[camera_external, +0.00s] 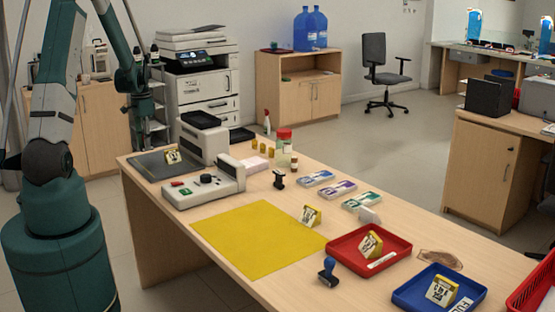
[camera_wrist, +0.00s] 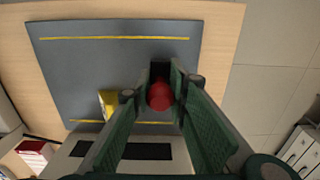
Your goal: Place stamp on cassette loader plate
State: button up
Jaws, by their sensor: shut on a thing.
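A stamp with a round red handle (camera_wrist: 160,97) and a dark block beyond it sits between the fingers of my gripper (camera_wrist: 160,78) in the wrist view. The gripper is shut on it. Below lies a flat dark grey plate (camera_wrist: 85,62) with yellow lines, which appears to be the loader plate; it also shows at the left end of the counter in the external view (camera_external: 148,166). The stamp is over the plate. I cannot tell whether its base touches it. In the external view the held stamp is not clearly visible.
A yellow marker block (camera_external: 173,156) stands on the plate, left of the stamp in the wrist view (camera_wrist: 108,103). A pale machine (camera_external: 204,137) borders the plate. A black stamp (camera_external: 279,179), blue stamp (camera_external: 328,272), yellow mat (camera_external: 258,238), red tray (camera_external: 343,256) and blue tray (camera_external: 412,296) lie farther along.

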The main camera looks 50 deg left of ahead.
jog(key=shift+f+b, duration=0.4)
jog(key=shift+f, duration=1.45)
jog(key=shift+f, duration=0.2)
jog(key=o, duration=1)
jog(key=shift+c, duration=0.2)
jog(key=shift+r, duration=0.2)
notch_tip(320, 180, up, 12)
jog(key=shift+r+p, duration=0.1)
jog(key=shift+p, duration=0.9)
jog(key=shift+d, duration=0.15)
